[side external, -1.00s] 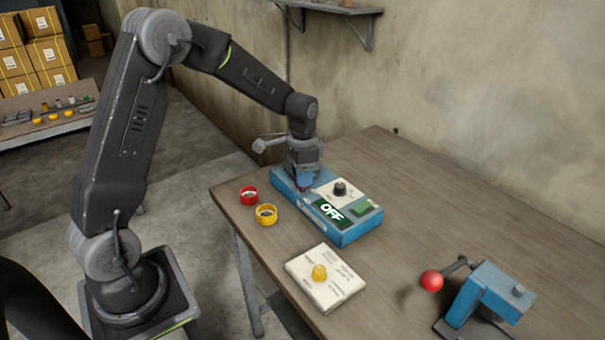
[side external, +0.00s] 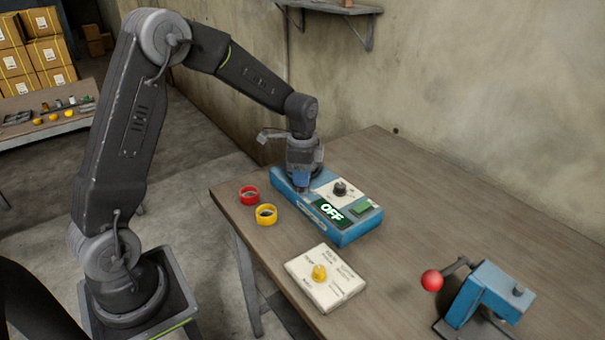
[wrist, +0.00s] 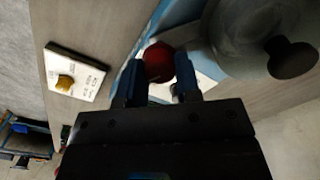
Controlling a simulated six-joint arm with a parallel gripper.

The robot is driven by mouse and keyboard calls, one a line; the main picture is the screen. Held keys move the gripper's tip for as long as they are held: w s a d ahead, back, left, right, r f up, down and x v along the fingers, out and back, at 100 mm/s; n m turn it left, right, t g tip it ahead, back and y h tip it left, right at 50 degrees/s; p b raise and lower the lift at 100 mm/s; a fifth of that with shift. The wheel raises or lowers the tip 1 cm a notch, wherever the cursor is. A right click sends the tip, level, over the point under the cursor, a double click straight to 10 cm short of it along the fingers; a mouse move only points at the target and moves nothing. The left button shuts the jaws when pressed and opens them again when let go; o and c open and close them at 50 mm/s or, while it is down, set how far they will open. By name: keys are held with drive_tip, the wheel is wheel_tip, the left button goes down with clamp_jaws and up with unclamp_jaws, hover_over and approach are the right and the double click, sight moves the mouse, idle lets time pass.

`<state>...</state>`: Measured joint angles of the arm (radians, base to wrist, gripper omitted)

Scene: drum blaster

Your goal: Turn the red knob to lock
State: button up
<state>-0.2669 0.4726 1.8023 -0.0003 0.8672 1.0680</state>
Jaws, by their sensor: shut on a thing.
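The red knob (wrist: 158,62) shows in the wrist view between the two blue fingers of my gripper (wrist: 158,82), which are shut on it. In the side view my gripper (side external: 302,182) points down at the left end of the blue control box (side external: 347,233), and the red knob is hidden behind it there.
A red ring (side external: 249,195) and a yellow ring (side external: 266,214) lie left of the box. A white panel with a yellow knob (side external: 319,272) lies in front. A blue lever device with a red ball (side external: 432,281) stands at the right. The table's back right (side external: 450,190) is clear.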

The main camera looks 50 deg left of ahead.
drive_tip(key=o, duration=0.9)
drive_tip(key=shift+o, duration=0.2)
drive_tip(key=shift+r, duration=0.1)
wheel_tip(320, 180, up, 14)
drive_tip(key=s+d+r+n+t, duration=0.2)
drive_tip(key=s+d, duration=0.2)
drive_tip(key=s, duration=0.2)
drive_tip(key=s+d+r+n+t, duration=0.1)
drive_tip(key=s+d+r+n, duration=0.25)
drive_tip(key=s, duration=0.25)
drive_tip(key=s+d+f+n+t, duration=0.1)
drive_tip(key=s+d+f+n, duration=0.1)
drive_tip(key=s, duration=0.3)
drive_tip(key=s+d+f+n+t, duration=0.1)
drive_tip(key=s+d+f, duration=0.1)
drive_tip(key=s, duration=0.3)
drive_tip(key=shift+s+n+t, duration=0.3)
drive_tip(key=shift+s+n, duration=0.05)
